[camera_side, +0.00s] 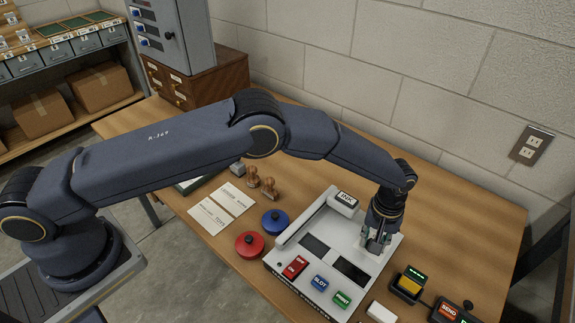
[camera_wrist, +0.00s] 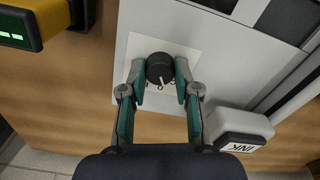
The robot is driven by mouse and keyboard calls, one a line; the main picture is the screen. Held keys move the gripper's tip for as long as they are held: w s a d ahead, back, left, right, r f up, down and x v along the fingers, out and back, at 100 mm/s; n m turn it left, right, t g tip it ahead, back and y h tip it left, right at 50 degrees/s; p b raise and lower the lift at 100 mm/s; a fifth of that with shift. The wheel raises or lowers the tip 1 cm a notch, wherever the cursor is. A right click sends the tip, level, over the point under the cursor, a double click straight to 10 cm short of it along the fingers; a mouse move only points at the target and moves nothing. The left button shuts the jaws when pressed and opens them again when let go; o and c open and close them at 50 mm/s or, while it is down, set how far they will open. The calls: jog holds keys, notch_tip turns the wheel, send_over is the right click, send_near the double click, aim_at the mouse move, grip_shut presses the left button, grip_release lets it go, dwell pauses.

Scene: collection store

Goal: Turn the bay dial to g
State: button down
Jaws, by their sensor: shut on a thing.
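The dial (camera_wrist: 160,66) is a round black knob with a white pointer mark, on a pale square plate (camera_wrist: 190,52) of the white console. In the wrist view its pointer mark is toward the bottom of the picture. In the side view my gripper (camera_side: 377,245) is down at the right part of the white console (camera_side: 310,223), and the knob is hidden by the fingers.
The console has an INK block (camera_side: 343,200), two dark windows and red (camera_side: 295,267), blue (camera_side: 320,284) and green (camera_side: 342,299) buttons. A yellow-topped device (camera_side: 408,284) stands right of it. Red (camera_side: 250,244) and blue (camera_side: 275,222) round pads lie left.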

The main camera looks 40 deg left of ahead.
jog(key=m, duration=0.4)
jog(key=shift+m, duration=0.3)
jog(key=m, duration=1)
jog(key=shift+m, duration=3)
jog(key=c, duration=0.8)
grip_release()
jog(key=shift+c, duration=0.2)
notch_tip(320, 180, up, 12)
